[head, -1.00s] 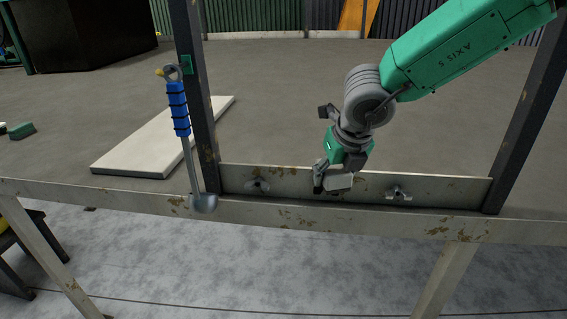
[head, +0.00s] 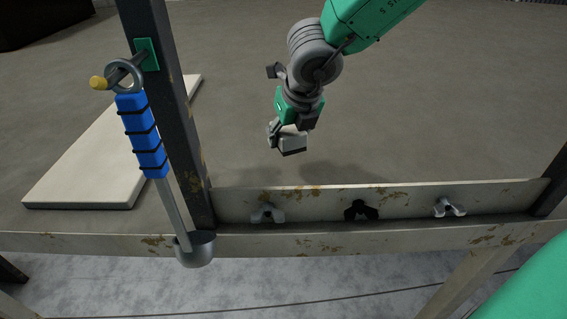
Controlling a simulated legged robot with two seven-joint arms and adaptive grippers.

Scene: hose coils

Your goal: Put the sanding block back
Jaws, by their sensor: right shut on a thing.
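The sanding block (head: 292,143), a small pale block with a dark underside, is in my right gripper (head: 288,131). The gripper is shut on it, and the fingers hide part of its top. It is held above the grey bench top, behind the low rail (head: 315,204) and left of its middle, with a soft shadow on the bench. My left gripper is not in view.
Two pale wing-shaped pieces (head: 267,212) (head: 449,207) and a black one (head: 361,210) sit along the rail. A blue-handled ladle (head: 142,135) hangs from a yellow-tipped peg on the dark post (head: 170,90). A white board (head: 95,160) lies at left. The bench (head: 430,110) behind the rail is clear.

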